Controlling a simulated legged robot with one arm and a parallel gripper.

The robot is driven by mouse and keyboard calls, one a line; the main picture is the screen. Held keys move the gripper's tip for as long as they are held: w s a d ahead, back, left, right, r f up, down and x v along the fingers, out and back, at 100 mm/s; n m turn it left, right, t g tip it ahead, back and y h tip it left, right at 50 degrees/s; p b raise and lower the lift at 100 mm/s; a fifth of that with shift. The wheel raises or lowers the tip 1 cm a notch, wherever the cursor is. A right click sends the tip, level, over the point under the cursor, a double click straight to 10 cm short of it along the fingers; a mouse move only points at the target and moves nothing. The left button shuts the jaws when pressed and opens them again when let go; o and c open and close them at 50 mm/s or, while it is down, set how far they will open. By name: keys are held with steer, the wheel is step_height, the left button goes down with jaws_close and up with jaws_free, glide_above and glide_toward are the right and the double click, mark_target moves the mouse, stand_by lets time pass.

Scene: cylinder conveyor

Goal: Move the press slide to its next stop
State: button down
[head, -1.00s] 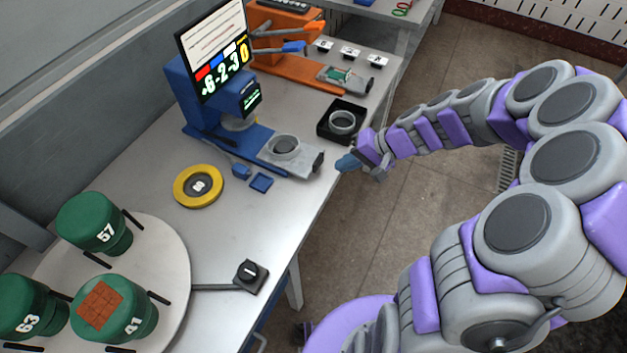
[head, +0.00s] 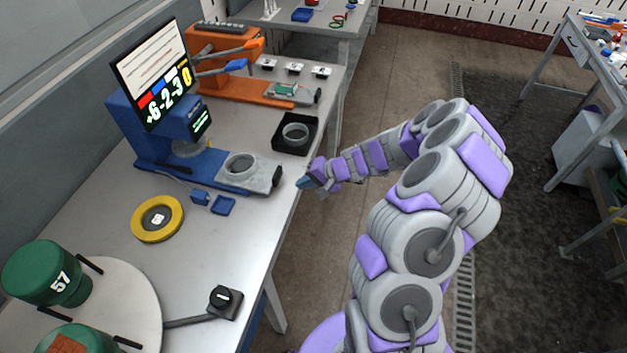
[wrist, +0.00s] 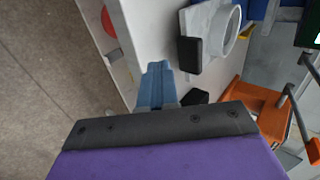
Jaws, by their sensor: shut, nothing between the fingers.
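The blue press (head: 150,125) stands on the grey table with a lit screen above it. Its press slide (head: 220,175) is a light grey plate extending out from under the press head toward the table's front edge. A round grey ring (head: 240,166) sits on it, and a dark handle block (head: 277,178) is at its outer end. My gripper (head: 304,182) is shut and empty, just right of the handle and apart from it. In the wrist view, its blue fingers (wrist: 157,85) are together below and left of the slide's dark block (wrist: 190,53).
A black tray (head: 295,133) holding a ring lies behind the slide, near my gripper. An orange machine (head: 225,60) stands farther back. A yellow ring (head: 158,218), a small blue tray (head: 223,205) and a round table with green cylinders (head: 45,272) are nearer.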

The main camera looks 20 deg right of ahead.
steer(key=w+a+f, duration=0.1)
steer(key=w+a+f+b, duration=0.1)
steer(key=a, duration=0.1)
steer(key=shift+w+a, duration=0.2)
steer(key=shift+w, duration=0.2)
steer(key=shift+w+a+r, duration=0.15)
steer(key=shift+w+a, duration=0.15)
steer(key=shift+a, duration=0.4)
steer(key=shift+w+d, duration=0.1)
steer(key=shift+w, duration=0.05)
